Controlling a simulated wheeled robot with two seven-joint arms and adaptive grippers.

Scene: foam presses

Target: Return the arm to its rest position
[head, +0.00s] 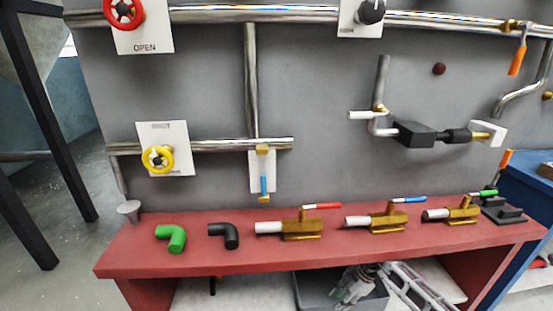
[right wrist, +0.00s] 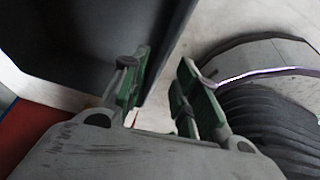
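My right gripper (head: 347,287) shows low in the head view, below the front edge of the red bench (head: 300,262). In the right wrist view its two green-padded fingers (right wrist: 162,62) stand apart, with nothing between them. Pale jointed parts, apparently of my right arm, show just right of it in the head view. My left gripper and left arm are not in the head view.
On the bench lie a green elbow (head: 172,238), a black elbow (head: 224,235) and brass valves with red (head: 302,225), blue (head: 386,216) and green (head: 461,211) handles. A grey bin (head: 312,291) is below. Pipes and handwheels cover the wall behind.

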